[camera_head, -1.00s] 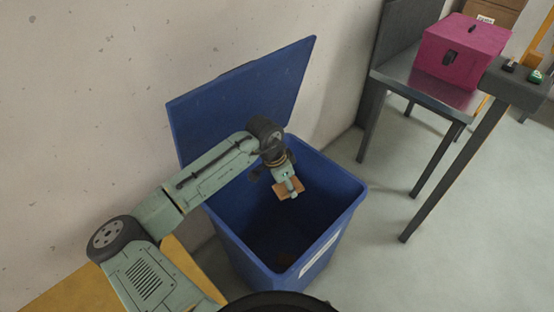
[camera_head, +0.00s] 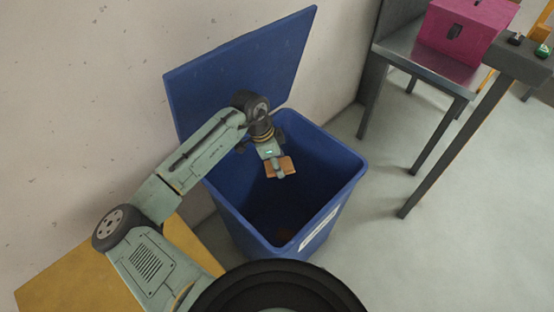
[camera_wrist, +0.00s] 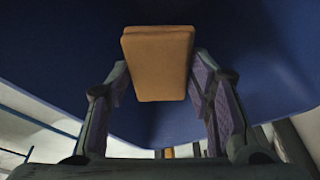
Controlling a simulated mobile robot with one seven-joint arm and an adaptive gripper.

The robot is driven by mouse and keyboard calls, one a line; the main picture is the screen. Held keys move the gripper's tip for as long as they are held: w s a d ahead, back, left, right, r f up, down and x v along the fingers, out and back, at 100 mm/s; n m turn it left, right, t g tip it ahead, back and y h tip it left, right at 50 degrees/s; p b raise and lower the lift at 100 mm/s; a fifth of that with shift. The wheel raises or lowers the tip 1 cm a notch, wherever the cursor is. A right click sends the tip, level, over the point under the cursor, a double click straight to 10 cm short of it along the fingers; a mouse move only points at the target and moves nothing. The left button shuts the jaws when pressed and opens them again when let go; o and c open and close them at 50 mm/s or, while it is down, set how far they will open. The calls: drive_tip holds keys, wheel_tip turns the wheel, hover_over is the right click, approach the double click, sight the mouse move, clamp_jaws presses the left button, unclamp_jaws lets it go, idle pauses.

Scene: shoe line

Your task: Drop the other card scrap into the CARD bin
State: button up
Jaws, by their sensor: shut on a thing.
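The card scrap (camera_head: 287,166) is a small flat orange-brown piece. My gripper (camera_head: 279,172) is shut on it and holds it over the open mouth of the blue bin. In the wrist view the card scrap (camera_wrist: 158,62) sits between my two fingers, with the dark blue bin wall behind it. The blue bin (camera_head: 346,188) stands on the floor with its lid (camera_head: 245,70) raised against the wall. A white label (camera_head: 319,230) is on its front, too small to read. A brownish patch shows dimly on the bin floor (camera_head: 285,233).
A magenta box (camera_head: 462,32) sits on a metal table (camera_head: 425,69) at the upper right. A dark stand with buttons (camera_head: 518,57) is beside it. A yellow surface (camera_head: 75,275) lies at the lower left. The floor right of the bin is clear.

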drive_tip(key=o, duration=1)
drive_tip(key=v, duration=1.2)
drive_tip(key=shift+f, duration=0.1)
